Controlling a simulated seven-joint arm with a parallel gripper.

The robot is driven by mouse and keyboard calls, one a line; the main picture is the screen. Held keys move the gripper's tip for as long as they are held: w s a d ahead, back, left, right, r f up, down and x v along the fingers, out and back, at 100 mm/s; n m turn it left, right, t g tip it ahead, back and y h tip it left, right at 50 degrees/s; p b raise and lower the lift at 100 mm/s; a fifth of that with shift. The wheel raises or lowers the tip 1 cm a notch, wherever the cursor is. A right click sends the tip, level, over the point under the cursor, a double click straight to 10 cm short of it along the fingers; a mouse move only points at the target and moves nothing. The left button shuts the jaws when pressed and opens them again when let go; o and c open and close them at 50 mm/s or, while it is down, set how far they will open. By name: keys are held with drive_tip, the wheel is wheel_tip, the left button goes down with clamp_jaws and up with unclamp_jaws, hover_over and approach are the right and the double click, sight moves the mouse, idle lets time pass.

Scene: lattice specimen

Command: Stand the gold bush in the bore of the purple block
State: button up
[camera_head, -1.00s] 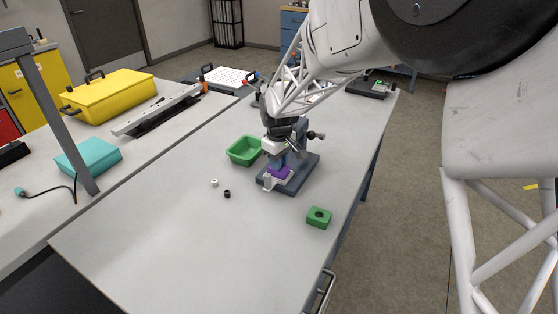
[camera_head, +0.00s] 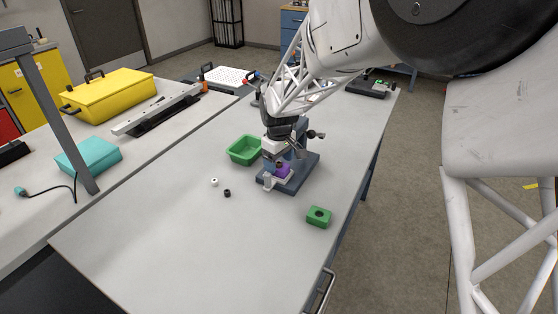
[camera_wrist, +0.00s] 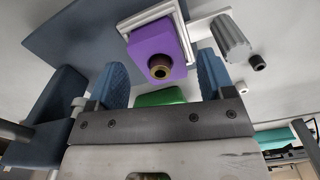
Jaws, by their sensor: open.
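The purple block (camera_head: 284,171) sits in a vise-like fixture on the bench; it also shows in the wrist view (camera_wrist: 150,41). The gold bush (camera_wrist: 160,67) is at the block's bore, its brownish-gold ring and dark hole facing the wrist camera. It looks upright and stands a little proud of the block's face; how deep it sits is hidden. My gripper (camera_head: 284,154) is above the block. In the wrist view the blue fingers of my gripper (camera_wrist: 163,78) are open, one on each side of the bush and apart from it.
The fixture has a blue-grey base (camera_head: 268,187) and a grey cylindrical knob (camera_wrist: 231,36). A green bin (camera_head: 240,157) stands behind left. A white bush (camera_head: 214,182), a black bush (camera_head: 227,193) and a green bored block (camera_head: 314,222) lie nearby. The front bench is clear.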

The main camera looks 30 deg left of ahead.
sight(279, 162)
drive_tip(key=shift+r, duration=0.1)
drive_tip(key=shift+r, duration=2.4)
wheel_tip(279, 162, up, 8)
drive_tip(key=shift+f, duration=0.1)
drive_tip(key=shift+d, duration=0.15)
